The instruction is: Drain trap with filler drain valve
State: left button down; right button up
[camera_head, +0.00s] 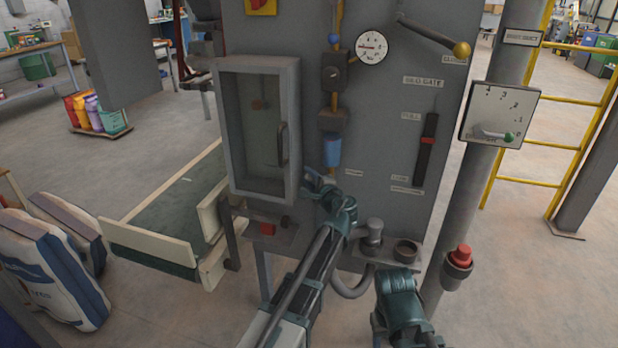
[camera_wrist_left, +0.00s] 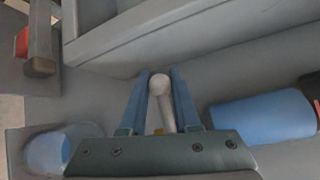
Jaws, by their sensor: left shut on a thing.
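The trap is a blue bowl (camera_head: 332,151) hanging under the pipe and fittings on the grey panel. It also shows in the left wrist view as a blue cylinder (camera_wrist_left: 262,116) at the right. My left gripper (camera_head: 315,182) is just below and left of the bowl, partly hidden by its own wrist. In the left wrist view, its blue fingers (camera_wrist_left: 160,95) are shut on a pale round-ended lever, the drain valve (camera_wrist_left: 162,90). The valve is hidden in the head view. Part of my right arm shows at the bottom; its gripper does not.
A grey glazed cabinet (camera_head: 258,130) with a handle stands close left of my left gripper. A small shelf (camera_head: 390,258) holding a cup and ring is below right. A bluish cup (camera_wrist_left: 62,150) is at the lower left of the wrist view. A red button (camera_head: 460,256) is farther right.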

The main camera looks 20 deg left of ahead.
dwell(0.7)
pick_arm(q)
jog(key=shift+f+n+g+h+p, duration=0.3)
jog(key=shift+n+h+p, duration=0.25)
jog(key=shift+p, duration=0.2)
jog(key=shift+d+f+n+g+h+p, duration=0.15)
jog(key=shift+f+n+g+h+p, duration=0.25)
jog(key=shift+f+n+h+p, duration=0.35)
jog(key=d+f+n+h+p, duration=0.1)
jog(key=h, duration=0.1)
jog(key=d+f+n+g+h+p, duration=0.1)
jog(key=n+h, duration=0.1)
jog(key=d+f+n+h+p, duration=0.1)
jog(key=h, duration=0.1)
jog(key=shift+s+d+f+g, duration=0.1)
jog(key=shift+f+g, duration=0.15)
jog(key=shift+g, duration=0.15)
jog(key=shift+d+f+n+h, duration=0.25)
jog(key=shift+d+n+h, duration=0.7)
jog(key=shift+h, duration=0.55)
